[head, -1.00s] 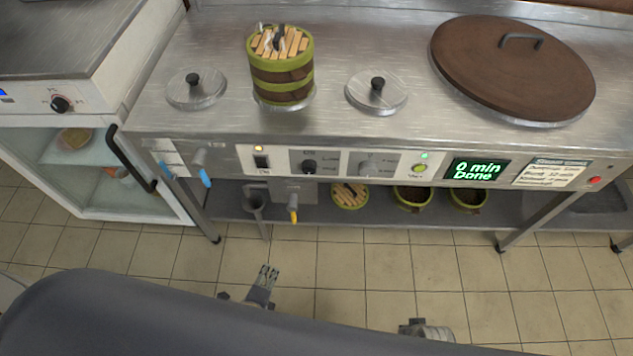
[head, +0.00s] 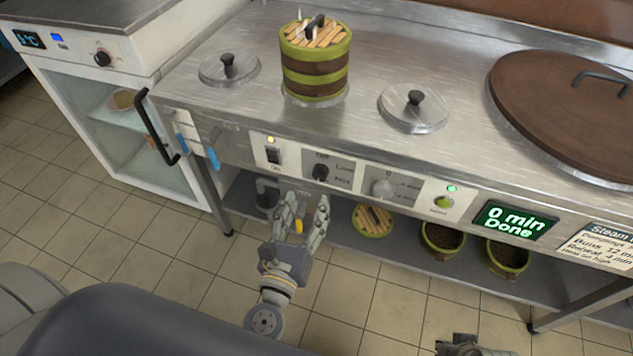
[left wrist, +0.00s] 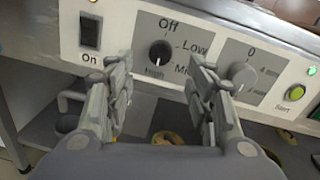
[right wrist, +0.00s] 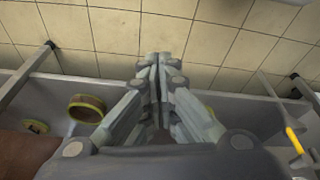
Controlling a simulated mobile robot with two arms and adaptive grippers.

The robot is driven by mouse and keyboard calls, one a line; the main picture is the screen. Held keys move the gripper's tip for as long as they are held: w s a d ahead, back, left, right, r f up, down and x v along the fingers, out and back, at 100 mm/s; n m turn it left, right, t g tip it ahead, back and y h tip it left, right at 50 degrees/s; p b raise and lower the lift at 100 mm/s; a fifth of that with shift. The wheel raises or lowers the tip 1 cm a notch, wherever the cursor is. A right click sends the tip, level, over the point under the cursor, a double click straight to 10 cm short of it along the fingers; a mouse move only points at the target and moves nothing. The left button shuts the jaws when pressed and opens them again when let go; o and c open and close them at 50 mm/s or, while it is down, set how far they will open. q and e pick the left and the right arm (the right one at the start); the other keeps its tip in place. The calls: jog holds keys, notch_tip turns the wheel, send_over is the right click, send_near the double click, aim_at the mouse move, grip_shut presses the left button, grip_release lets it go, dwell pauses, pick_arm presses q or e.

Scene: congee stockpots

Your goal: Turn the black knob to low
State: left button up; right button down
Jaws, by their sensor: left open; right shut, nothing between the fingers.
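The black knob (head: 320,172) is on the steamer's front panel, right of the power switch; it also shows in the left wrist view (left wrist: 160,53). Off is printed above it, Low and a partly hidden label to its right, High below. My left gripper (head: 308,205) is open and empty, just below and in front of the panel. In the left wrist view its fingers stand either side of the knob's column, apart from it. My right gripper (right wrist: 158,60) is shut and empty, low in front of the lower shelf.
A grey timer knob (head: 382,188) and a green start button (head: 444,203) sit right of the black knob. The power switch (head: 273,156) is left. Blue-handled taps (head: 213,158) stick out further left. Steamer baskets (head: 442,238) stand on the lower shelf.

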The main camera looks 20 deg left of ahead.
aim_at(319, 176)
pick_arm(q)
jog(key=w+p, duration=0.1)
jog(key=w, duration=0.6)
jog(key=shift+w, duration=0.2)
pick_arm(e)
jog(key=x, duration=0.4)
jog(key=shift+s+f, duration=0.1)
jog(key=shift+s, duration=0.3)
pick_arm(q)
jog(key=shift+c, duration=0.6)
jog(key=c, duration=1)
